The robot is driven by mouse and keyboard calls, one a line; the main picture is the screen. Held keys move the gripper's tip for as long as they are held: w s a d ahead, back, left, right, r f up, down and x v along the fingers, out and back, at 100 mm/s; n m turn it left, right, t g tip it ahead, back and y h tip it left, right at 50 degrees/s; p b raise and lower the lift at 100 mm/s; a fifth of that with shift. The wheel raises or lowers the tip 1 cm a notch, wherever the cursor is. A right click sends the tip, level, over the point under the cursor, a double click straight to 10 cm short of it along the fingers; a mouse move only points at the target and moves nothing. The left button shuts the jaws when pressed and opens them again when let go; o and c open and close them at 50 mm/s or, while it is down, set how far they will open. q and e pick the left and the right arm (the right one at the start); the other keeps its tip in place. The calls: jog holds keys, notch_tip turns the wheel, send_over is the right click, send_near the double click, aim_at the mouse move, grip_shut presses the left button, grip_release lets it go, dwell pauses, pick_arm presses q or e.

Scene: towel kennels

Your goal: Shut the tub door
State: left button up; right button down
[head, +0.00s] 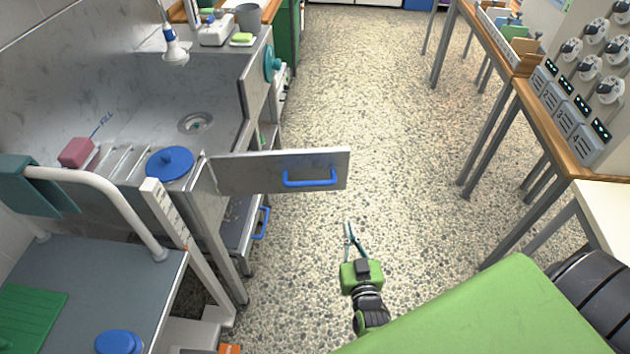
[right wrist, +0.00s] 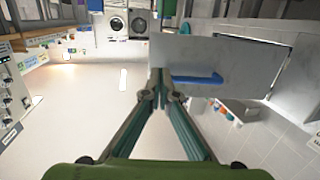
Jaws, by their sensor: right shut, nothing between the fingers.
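The tub door (head: 240,175) is a flat grey metal panel with a blue bar handle (head: 310,182). It stands open, swung out from the side of the steel tub (head: 125,65) over the floor. In the right wrist view the door (right wrist: 245,60) and its blue handle (right wrist: 197,79) are ahead and to the right. My right gripper (head: 348,228) is shut and empty, on the near side of the door's free end and apart from it in the head view. Its closed fingers also show in the wrist view (right wrist: 160,78). My left gripper is not in view.
A grey step platform (head: 110,265) with a white rail (head: 100,190) stands at the left, near the tub. A wooden bench (head: 548,118) with a dial panel (head: 590,60) runs along the right. The speckled floor (head: 400,120) between is clear.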

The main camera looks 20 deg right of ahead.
aim_at(345, 173)
jog(key=shift+m+t+h, duration=0.3)
jog(key=shift+t+h, duration=0.1)
jog(key=shift+h, duration=0.2)
jog(key=r+b+x, duration=0.1)
jog(key=b+x, duration=0.1)
jog(key=x, duration=0.2)
jog(key=r+b+x, duration=0.1)
jog(key=x, duration=0.4)
jog(key=r+b+x, duration=0.1)
jog(key=b+x, duration=0.1)
jog(key=x, duration=0.3)
jog(key=shift+d+r+b, duration=0.2)
jog(key=shift+d+b, duration=0.1)
jog(key=shift+d, duration=0.1)
jog(key=shift+w+d+r, duration=0.15)
jog(key=shift+w, duration=0.35)
jog(key=shift+d, duration=0.1)
